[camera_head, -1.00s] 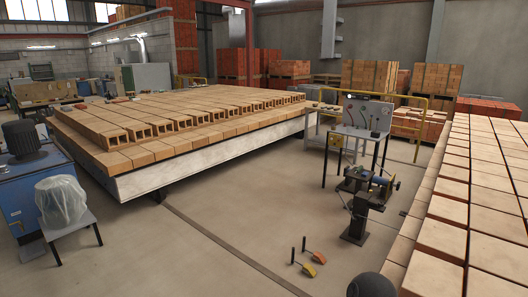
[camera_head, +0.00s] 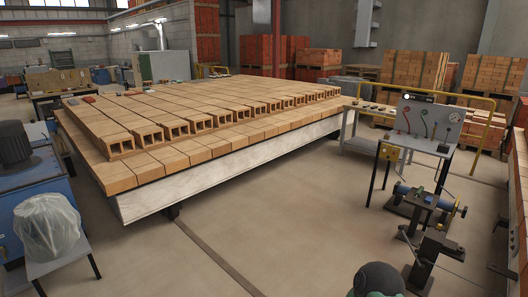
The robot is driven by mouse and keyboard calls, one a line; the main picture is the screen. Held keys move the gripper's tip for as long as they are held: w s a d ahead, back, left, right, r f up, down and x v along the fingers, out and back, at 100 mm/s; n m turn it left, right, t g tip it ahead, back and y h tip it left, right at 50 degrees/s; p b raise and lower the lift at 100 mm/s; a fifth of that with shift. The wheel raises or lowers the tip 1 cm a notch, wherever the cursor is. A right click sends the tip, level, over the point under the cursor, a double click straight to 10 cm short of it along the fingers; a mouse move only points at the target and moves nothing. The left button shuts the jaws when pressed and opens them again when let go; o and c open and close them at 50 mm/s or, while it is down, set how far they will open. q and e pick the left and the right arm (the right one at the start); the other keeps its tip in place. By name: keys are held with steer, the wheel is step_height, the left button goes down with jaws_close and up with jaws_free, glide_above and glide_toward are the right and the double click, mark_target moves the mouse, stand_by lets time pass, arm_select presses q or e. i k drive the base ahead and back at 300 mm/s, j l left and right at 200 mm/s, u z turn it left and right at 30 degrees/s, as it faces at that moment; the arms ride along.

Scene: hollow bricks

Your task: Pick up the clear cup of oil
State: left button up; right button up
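I cannot make out a clear cup of oil in the head view. Small items lie on the bench (camera_head: 364,138) beside the panel, too small to tell apart. Neither of my grippers shows in the frame. A dark rounded shape at the bottom edge, right of centre, may be part of my own arm.
A long raised bed of hollow bricks (camera_head: 200,152) fills the left and middle. A stool with a plastic-wrapped object (camera_head: 46,228) stands at lower left. A metal machine stand (camera_head: 428,212) stands at right, below a panel with hoses (camera_head: 428,117). The floor between (camera_head: 290,215) is clear.

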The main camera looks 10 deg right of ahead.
mark_target(408, 139)
steer(key=i+z, duration=0.15)
steer(key=i, duration=1.2)
steer(key=i+j+z, duration=0.15)
steer(key=i, duration=1.15)
steer(key=i+l+z, duration=0.15)
steer(key=i+z, duration=0.15)
steer(key=i, duration=0.3)
steer(key=i+z, duration=0.3)
steer(key=i, duration=0.25)
steer(key=i+j+z, duration=0.3)
steer(key=i, duration=0.3)
steer(key=i+j+z, duration=0.3)
steer(key=i, duration=0.3)
steer(key=i+l+z, duration=0.2)
steer(key=i+z, duration=0.25)
steer(key=i, duration=0.55)
steer(key=i+j+z, duration=0.1)
steer(key=i+z, duration=0.3)
steer(key=i, duration=0.65)
